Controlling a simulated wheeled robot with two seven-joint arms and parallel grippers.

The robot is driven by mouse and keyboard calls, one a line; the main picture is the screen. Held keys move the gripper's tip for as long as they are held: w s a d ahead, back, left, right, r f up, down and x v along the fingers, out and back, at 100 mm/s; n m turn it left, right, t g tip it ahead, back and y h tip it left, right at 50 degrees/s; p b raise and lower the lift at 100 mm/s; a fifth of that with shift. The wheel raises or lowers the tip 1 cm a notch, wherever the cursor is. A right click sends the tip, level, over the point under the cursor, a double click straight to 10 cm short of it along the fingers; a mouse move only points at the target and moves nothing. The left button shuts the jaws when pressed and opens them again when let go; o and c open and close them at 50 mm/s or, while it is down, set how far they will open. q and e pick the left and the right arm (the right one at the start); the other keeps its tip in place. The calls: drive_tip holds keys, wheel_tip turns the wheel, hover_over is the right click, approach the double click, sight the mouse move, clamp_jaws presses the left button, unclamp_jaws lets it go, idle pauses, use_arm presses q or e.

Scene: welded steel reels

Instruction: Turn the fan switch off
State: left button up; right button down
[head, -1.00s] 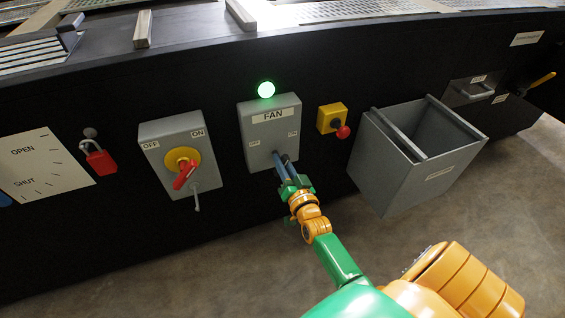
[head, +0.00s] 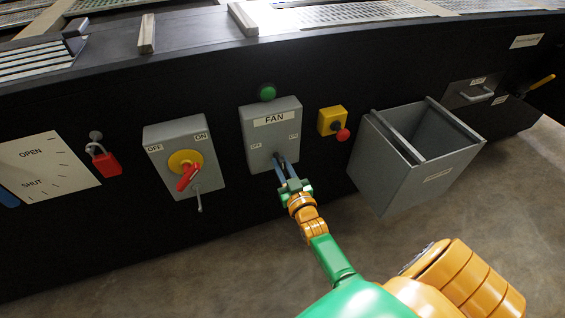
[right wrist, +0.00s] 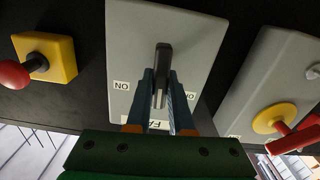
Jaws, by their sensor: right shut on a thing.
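The grey fan switch box (head: 271,121) is mounted on the black panel, with the word FAN on its top label and small labels at its left and right. A round green lamp (head: 267,93) above it is dark. My right gripper (head: 278,163) is at the lower part of the box, its blue fingers closed around the dark switch lever (right wrist: 162,62). The lever stands between the two fingers (right wrist: 161,92) in the right wrist view, where the box face (right wrist: 187,40) appears upside down. The lever's exact angle is hard to tell. My left gripper is not in view.
Left of the box is a rotary switch with a red handle (head: 188,177). A red padlock (head: 107,164) hangs further left. Right of the box are a yellow box with a red button (head: 342,134) and an open grey bin (head: 408,185) projecting from the panel.

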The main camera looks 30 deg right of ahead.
drive_tip(key=n, duration=0.3)
drive_tip(key=shift+a, duration=0.15)
drive_tip(key=shift+f+n, duration=0.1)
drive_tip(key=shift+n, duration=1)
drive_tip(key=c, duration=0.8)
unclamp_jaws()
